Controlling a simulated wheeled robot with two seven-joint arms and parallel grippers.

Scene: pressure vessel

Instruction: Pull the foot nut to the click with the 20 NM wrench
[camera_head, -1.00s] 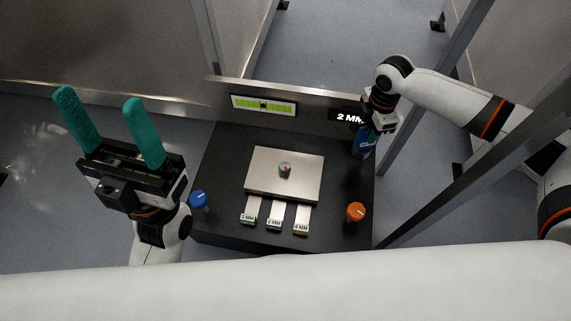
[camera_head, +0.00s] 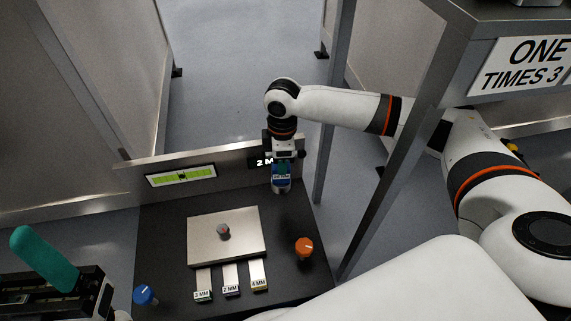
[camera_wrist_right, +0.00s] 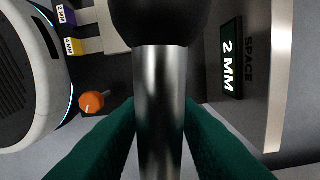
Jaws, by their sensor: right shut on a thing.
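My right gripper (camera_head: 281,182) is at the back right of the dark bench, in front of the "2 MM" display. In the right wrist view its green fingers (camera_wrist_right: 160,125) are shut on a smooth grey metal shaft (camera_wrist_right: 160,90) with a black rounded part (camera_wrist_right: 160,20) above it. I cannot tell whether this is the wrench; no 20 NM marking shows. My left gripper (camera_head: 45,262) is at the lower left, partly out of frame; its one visible teal finger stands at the side of an open, empty jaw. I cannot make out a foot nut.
The dark bench (camera_head: 165,235) carries a metal plate (camera_head: 240,250) with a small knob (camera_head: 223,231), several labelled strips, a blue knob (camera_head: 145,294) and an orange knob (camera_head: 304,248). A green gauge panel (camera_head: 181,175) is behind. A post and a signed grey structure (camera_head: 525,65) stand right.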

